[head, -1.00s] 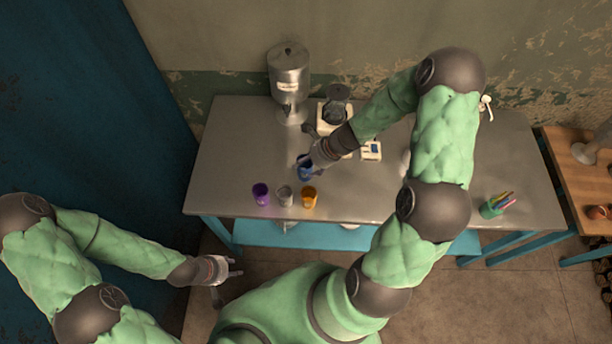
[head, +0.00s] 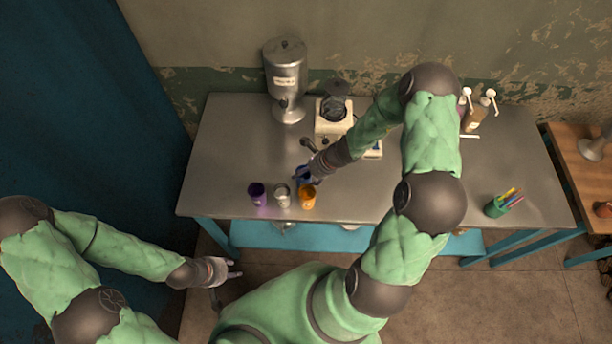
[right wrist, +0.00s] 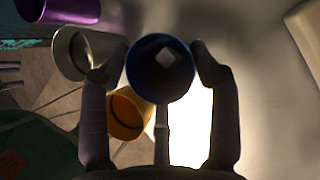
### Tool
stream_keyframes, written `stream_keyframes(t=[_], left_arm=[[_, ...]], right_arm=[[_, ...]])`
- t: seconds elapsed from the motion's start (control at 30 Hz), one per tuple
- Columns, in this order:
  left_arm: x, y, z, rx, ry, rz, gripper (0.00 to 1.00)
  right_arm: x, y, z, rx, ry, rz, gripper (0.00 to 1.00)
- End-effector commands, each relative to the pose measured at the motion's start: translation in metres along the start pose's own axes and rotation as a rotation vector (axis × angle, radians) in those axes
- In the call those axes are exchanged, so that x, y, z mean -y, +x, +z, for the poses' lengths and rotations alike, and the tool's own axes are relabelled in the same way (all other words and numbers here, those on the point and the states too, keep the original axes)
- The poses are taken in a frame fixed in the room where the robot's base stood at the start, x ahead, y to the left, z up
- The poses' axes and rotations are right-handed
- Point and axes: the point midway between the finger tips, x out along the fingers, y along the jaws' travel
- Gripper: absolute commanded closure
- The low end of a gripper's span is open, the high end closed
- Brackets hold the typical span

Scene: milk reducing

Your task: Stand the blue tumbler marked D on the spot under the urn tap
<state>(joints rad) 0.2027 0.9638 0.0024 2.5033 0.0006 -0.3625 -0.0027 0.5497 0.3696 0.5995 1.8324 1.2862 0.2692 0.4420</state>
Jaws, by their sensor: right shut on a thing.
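The blue tumbler (head: 304,175) is near the front left of the steel table, just behind the row of other cups. My right gripper (head: 310,163) is shut on it, and the right wrist view shows the tumbler's round mouth (right wrist: 160,68) between the two fingers (right wrist: 163,75). No letter can be read on it. The steel urn (head: 285,80) stands at the back left of the table, with its tap (head: 284,103) low on its front. No marked spot can be made out under the tap. My left gripper (head: 232,270) is empty and open, in front of the table.
Purple (head: 257,194), grey (head: 281,195) and orange (head: 307,196) cups stand in a row close to the blue tumbler. A cream appliance (head: 333,117) stands right of the urn. A green pen cup (head: 496,206) is at the right. Table between cups and urn looks clear.

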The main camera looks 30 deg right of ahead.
Motion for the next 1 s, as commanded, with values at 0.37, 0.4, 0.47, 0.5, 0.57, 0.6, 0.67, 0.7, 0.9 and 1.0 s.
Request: stream_keyframes(t=[0.37, 0.4, 0.47, 0.5, 0.57, 0.6, 0.67, 0.7, 0.9, 1.0], left_arm=[[0.0009, 0.0027, -0.0002, 0.000, 0.000, 0.000, 0.60], [0.0014, 0.0040, -0.0002, 0.000, 0.000, 0.000, 0.60], [0.0014, 0.0039, -0.0002, 0.000, 0.000, 0.000, 0.60], [0.0012, 0.0036, -0.0001, 0.000, 0.000, 0.000, 0.60], [0.0012, 0.0034, -0.0002, 0.000, 0.000, 0.000, 0.60], [0.0012, 0.0034, -0.0002, 0.000, 0.000, 0.000, 0.60], [0.0012, 0.0034, -0.0002, 0.000, 0.000, 0.000, 0.60], [0.0012, 0.0033, -0.0002, 0.000, 0.000, 0.000, 0.60], [0.0008, 0.0023, -0.0001, 0.000, 0.000, 0.000, 0.60], [-0.0005, -0.0014, 0.0000, 0.000, 0.000, 0.000, 0.60]], right_arm=[[0.0008, 0.0041, -0.0026, 0.000, -0.001, -0.002, 0.71], [0.0008, 0.0053, -0.0033, 0.000, -0.001, -0.002, 0.71], [0.0006, 0.0052, -0.0033, 0.000, -0.001, -0.001, 0.29], [0.0006, 0.0049, -0.0031, 0.000, -0.001, -0.001, 0.18], [0.0005, 0.0048, -0.0031, 0.000, -0.001, -0.001, 0.14], [0.0006, 0.0047, -0.0030, 0.000, -0.001, -0.001, 0.14], [0.0006, 0.0047, -0.0030, 0.000, -0.001, -0.001, 0.14], [0.0006, 0.0047, -0.0030, 0.000, -0.001, -0.001, 0.14], [0.0005, 0.0038, -0.0024, 0.000, -0.001, -0.001, 0.14], [0.0010, -0.0010, -0.0006, 0.000, -0.001, -0.002, 0.14]])
